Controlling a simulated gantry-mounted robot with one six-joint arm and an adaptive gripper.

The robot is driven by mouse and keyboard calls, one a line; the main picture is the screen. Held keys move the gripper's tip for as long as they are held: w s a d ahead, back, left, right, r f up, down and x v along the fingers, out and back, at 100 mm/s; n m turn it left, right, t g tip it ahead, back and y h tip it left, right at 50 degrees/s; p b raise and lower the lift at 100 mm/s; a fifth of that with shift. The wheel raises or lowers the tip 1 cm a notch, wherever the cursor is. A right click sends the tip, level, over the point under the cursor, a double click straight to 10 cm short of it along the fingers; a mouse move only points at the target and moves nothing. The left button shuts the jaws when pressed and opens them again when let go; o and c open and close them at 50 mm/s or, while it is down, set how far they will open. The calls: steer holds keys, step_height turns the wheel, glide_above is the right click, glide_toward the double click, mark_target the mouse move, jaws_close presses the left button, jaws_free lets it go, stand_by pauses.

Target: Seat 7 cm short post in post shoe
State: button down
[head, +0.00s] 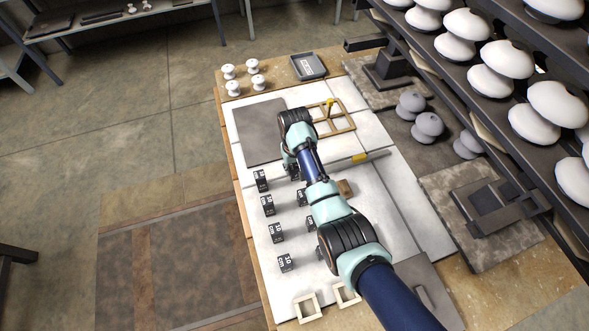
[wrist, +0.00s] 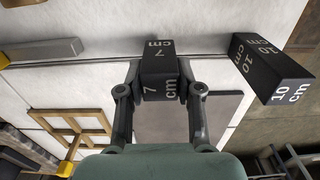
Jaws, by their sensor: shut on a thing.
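My gripper (wrist: 160,88) is shut on the 7 cm post (wrist: 160,62), a black block with white "7 cm" lettering, its sides between the two fingers in the wrist view. In the head view my wrist hides most of the gripper, and a dark block (head: 294,172) shows at its end. I cannot tell whether the post touches the table. Two small cream square frames (head: 307,307) (head: 346,294) lie at the table's near edge, open in the middle; they may be post shoes, but I cannot tell.
A black 10 cm post (wrist: 270,68) stands close to the right of the held post. More black posts (head: 277,232) stand in rows left of my arm. A wooden frame (head: 335,115), a grey plate (head: 260,130) and a grey bar (head: 365,158) lie nearby. Insulator shelves (head: 500,75) line the right.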

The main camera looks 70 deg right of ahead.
step_height(320, 180, up, 18)
steer(key=p, duration=0.7)
